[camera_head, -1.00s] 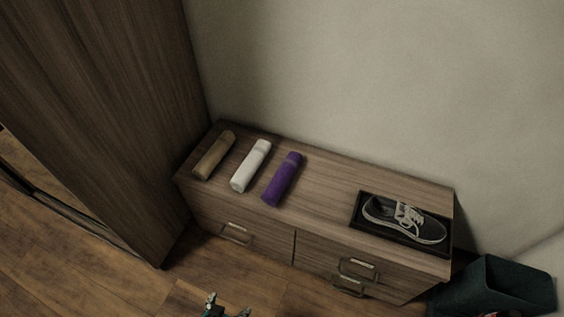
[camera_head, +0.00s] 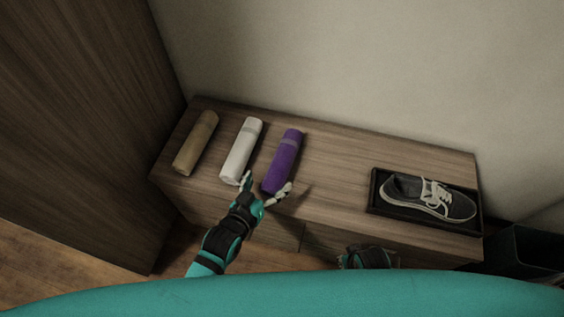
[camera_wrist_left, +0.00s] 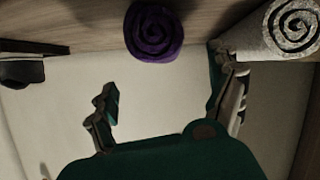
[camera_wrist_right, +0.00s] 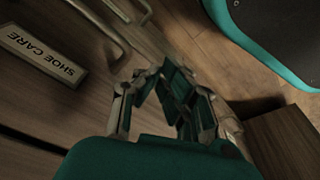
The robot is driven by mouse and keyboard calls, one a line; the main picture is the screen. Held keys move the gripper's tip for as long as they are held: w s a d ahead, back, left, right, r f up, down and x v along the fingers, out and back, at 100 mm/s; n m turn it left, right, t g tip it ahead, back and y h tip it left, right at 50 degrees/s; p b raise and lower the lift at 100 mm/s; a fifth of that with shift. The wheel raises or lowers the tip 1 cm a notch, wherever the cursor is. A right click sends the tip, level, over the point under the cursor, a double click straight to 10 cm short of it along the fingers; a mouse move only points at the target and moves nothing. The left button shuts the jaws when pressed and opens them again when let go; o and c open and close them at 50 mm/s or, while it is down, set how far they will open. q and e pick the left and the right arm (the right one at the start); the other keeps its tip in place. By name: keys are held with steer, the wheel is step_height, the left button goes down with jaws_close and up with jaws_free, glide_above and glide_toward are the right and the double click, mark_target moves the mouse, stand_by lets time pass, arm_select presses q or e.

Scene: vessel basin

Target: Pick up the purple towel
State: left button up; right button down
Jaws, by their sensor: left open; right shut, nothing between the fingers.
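The rolled purple towel (camera_head: 284,160) lies on the cabinet top, just right of the rolled white towel (camera_head: 241,150). My left gripper (camera_head: 268,184) is open at the purple towel's near end, with one finger on each side in the head view. The left wrist view shows the towel's spiral end (camera_wrist_left: 153,32) ahead of the spread fingers (camera_wrist_left: 172,88), with nothing held. One finger is close to the white towel's end (camera_wrist_left: 292,28); contact cannot be told. My right gripper (camera_wrist_right: 165,78) is shut and empty, low in front of the drawers.
A rolled tan towel (camera_head: 196,143) lies at the cabinet's left end. A shoe (camera_head: 430,197) sits in a black tray (camera_head: 388,208) on the right. Bare cabinet top (camera_head: 335,175) lies between. A dark bin (camera_head: 525,250) stands at the right; a wooden wardrobe (camera_head: 80,130) stands left.

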mark_target(276, 171)
arm_select(q)
steer(key=shift+x, duration=1.25)
steer(key=x, duration=0.1)
steer(key=b+x, duration=0.1)
steer(key=x, duration=0.1)
steer(key=f+b+x, duration=0.1)
steer(key=shift+w+a, duration=0.15)
steer(key=shift+w, duration=0.05)
steer(key=shift+w+f, duration=0.1)
steer(key=shift+w, duration=0.1)
arm_select(e)
step_height(276, 171, up, 8)
steer(key=w, duration=0.2)
steer(key=shift+r+t, duration=0.2)
steer(key=shift+t, duration=0.1)
arm_select(q)
steer(key=shift+c, duration=0.3)
steer(key=c, duration=1.3)
steer(key=shift+o, duration=0.2)
